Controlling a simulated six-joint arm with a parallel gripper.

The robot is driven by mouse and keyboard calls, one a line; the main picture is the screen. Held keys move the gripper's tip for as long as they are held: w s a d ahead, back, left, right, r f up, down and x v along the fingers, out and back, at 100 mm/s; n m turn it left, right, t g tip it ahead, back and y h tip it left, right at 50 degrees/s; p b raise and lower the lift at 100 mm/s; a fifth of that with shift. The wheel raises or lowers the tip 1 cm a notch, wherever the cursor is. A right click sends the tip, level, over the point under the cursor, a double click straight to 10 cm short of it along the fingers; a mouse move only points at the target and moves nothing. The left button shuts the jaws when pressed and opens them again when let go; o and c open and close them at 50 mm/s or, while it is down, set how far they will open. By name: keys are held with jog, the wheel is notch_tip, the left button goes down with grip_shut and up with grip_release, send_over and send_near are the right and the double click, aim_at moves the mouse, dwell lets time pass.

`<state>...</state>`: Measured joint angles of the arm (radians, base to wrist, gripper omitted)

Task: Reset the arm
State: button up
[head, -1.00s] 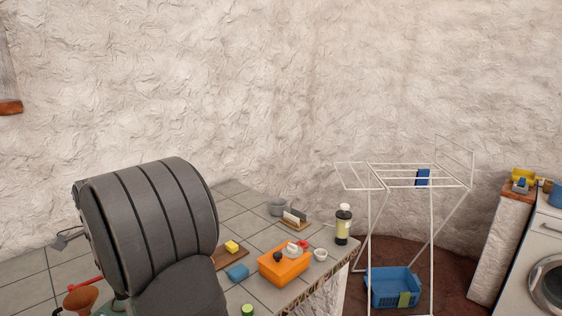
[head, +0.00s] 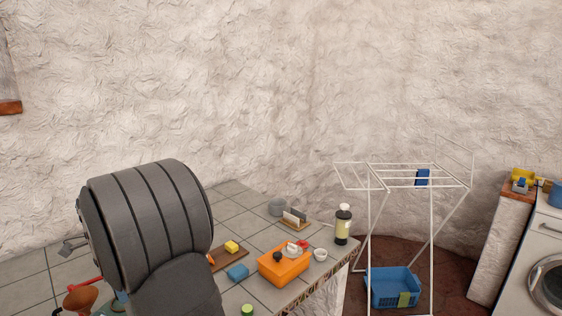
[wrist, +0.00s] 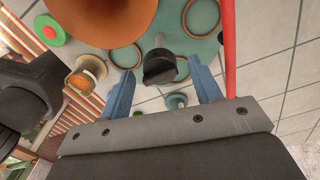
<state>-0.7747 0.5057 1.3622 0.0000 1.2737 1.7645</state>
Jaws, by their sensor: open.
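My gripper (wrist: 163,88) shows in the wrist view with its two blue fingers apart. A dark round-topped object (wrist: 160,66) lies beyond the gap between the fingertips; I see no finger touching it. In the head view my dark arm hides much of the counter's left side. Only a small grey piece of the hand shows at the arm's left edge, so the fingers cannot be made out there.
The wrist view shows a brown bowl-like object (wrist: 95,20), a teal surface with rings (wrist: 205,40) and a red rod (wrist: 229,45).

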jog(key=shift+n, duration=0.8)
notch_tip(320, 180, up, 17)
jog(key=shift+n, duration=0.3)
notch_tip(320, 180, down, 17)
jog(key=m, duration=0.3)
jog(key=shift+m, duration=0.4)
jog(key=m, duration=0.8)
jog(key=shift+m, duration=2.2)
